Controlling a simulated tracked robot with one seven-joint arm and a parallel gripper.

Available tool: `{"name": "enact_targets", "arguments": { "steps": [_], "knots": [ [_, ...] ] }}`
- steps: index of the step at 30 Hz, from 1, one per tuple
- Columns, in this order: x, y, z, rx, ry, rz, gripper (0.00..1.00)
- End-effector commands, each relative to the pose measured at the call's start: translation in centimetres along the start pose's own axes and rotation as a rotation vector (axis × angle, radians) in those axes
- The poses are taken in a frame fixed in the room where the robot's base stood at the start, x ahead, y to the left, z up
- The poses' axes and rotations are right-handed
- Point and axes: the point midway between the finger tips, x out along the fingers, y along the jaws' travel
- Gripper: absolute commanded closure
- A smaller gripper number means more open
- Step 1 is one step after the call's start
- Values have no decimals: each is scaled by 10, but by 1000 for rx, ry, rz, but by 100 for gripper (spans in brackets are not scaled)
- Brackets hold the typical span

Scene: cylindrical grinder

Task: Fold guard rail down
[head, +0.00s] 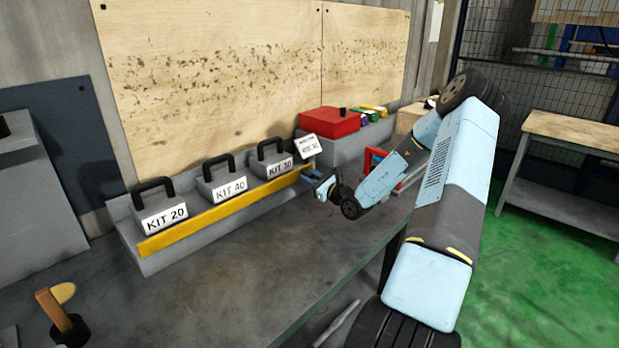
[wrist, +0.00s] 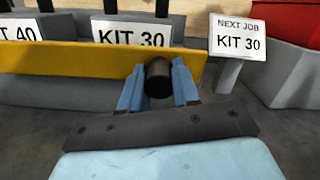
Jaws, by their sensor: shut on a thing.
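The yellow guard rail (head: 222,212) runs upright along the front of the grey kit shelf (head: 150,264). In the wrist view the rail (wrist: 60,57) stands before the lower part of the kits. My gripper (head: 312,180) is at the rail's right end. In the wrist view, the blue fingers of my gripper (wrist: 158,82) are shut on a dark round knob (wrist: 159,76) at the rail's front. Behind the rail stand grey weights with black handles: KIT 20 (head: 165,218), KIT 40 (head: 231,188) and KIT 30 (head: 280,168).
A sign reading NEXT JOB KIT 30 (head: 308,146) stands just right of the rail. A red box (head: 330,121) is behind it. A wooden-handled tool (head: 58,315) is at the bench's near left. The bench top (head: 255,270) before the rail is mostly clear.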

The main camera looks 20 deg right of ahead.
Motion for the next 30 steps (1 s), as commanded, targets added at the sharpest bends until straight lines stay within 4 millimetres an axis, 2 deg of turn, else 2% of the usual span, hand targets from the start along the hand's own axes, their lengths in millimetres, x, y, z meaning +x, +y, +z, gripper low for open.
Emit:
{"name": "enact_targets", "arguments": {
  "steps": [11,12,18,20,30],
  "knots": [
    [0,0,-1,1,-26,-8,100],
    [0,0,-1,1,-26,-8,68],
    [0,1,-1,1,-26,-7,49],
    [0,1,-1,1,-26,-7,44],
    [-6,1,-1,0,-25,-7,44]
  ]
}}
